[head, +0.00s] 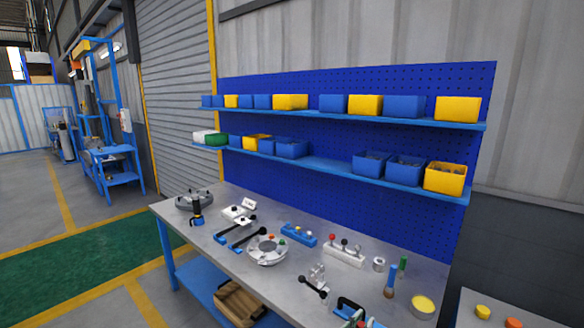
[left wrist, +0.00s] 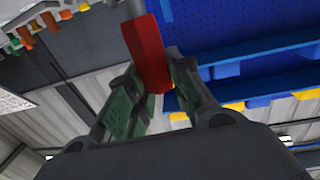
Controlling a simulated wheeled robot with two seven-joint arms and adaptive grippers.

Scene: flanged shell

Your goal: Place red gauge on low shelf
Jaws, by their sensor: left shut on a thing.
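My left gripper (left wrist: 155,85) shows in the left wrist view, its two green-padded fingers shut on the red gauge (left wrist: 148,55). The gauge is a red block with a grey cylindrical part at one end; the fingers hide some of its sides. Blue shelf edges and bins appear beyond it, to the right, upside down. In the head view neither gripper nor the held gauge shows. The lower wall shelf (head: 330,168) runs along the blue pegboard, with a bare stretch between its left and right bins. Another low blue shelf (head: 200,285) is under the bench.
The upper shelf (head: 300,112) holds blue and yellow bins. The metal workbench (head: 215,215) carries a round flanged part (head: 266,250), clamps, a knobbed block (head: 344,252) and other tools. A brown crate (head: 238,302) sits on the under-bench shelf.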

